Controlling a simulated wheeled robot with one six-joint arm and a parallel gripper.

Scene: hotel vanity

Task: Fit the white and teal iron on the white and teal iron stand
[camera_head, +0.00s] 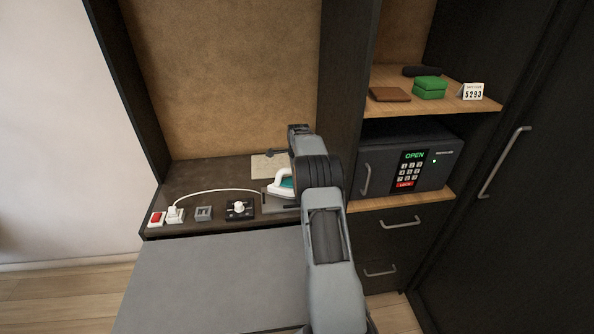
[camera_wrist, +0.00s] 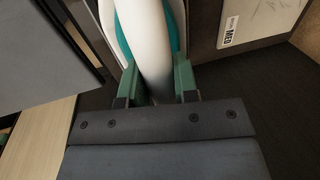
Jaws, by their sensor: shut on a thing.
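The white and teal iron (camera_head: 283,183) is at the back counter in the head view, partly behind my arm. In the wrist view the iron (camera_wrist: 150,38) fills the top middle, its white handle between the two green fingers of my gripper (camera_wrist: 157,82). My gripper is shut on the handle. In the head view my arm hides the fingers. A flat grey piece (camera_head: 272,205) lies just below the iron on the counter; it may be the stand, but I cannot tell. I cannot tell whether the iron touches anything beneath it.
A white cord (camera_head: 215,191) runs from the plug (camera_head: 175,213) toward the iron. A red switch (camera_head: 156,218), a grey socket (camera_head: 204,213) and a white knob (camera_head: 239,207) line the counter front. A card (camera_head: 268,167) lies behind. A grey board (camera_head: 215,280) is in front; a safe (camera_head: 385,178) stands right.

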